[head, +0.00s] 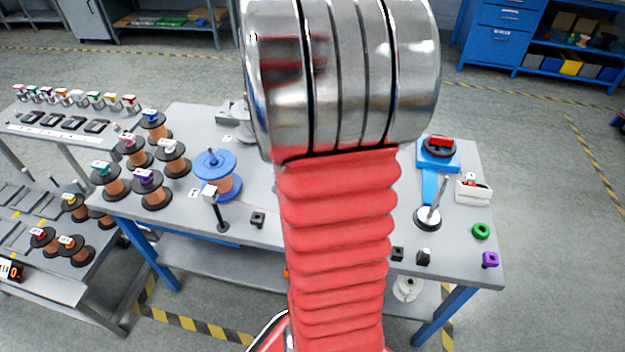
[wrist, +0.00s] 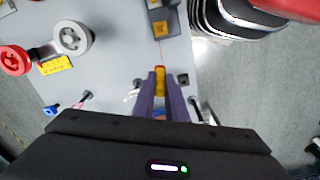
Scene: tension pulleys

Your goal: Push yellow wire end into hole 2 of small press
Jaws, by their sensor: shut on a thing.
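In the wrist view my gripper (wrist: 161,88) is shut on a small yellow-orange piece (wrist: 160,76), which sticks out just past the fingertips. I take it for the yellow wire end. A thin reddish line runs from it up to a dark block (wrist: 160,29) with an orange square on its face. The piece is apart from that block. I cannot tell which thing is the small press, and no hole 2 can be made out. In the head view my arm hides my gripper and the middle of the bench.
The grey bench (head: 262,236) carries copper spools (head: 152,190) and a blue spool (head: 217,174) at left. A blue fixture (head: 438,153), a lever on a round base (head: 428,217) and a green ring (head: 481,231) stand at right. The wrist view shows a red disc (wrist: 15,60) and a pale disc (wrist: 72,38).

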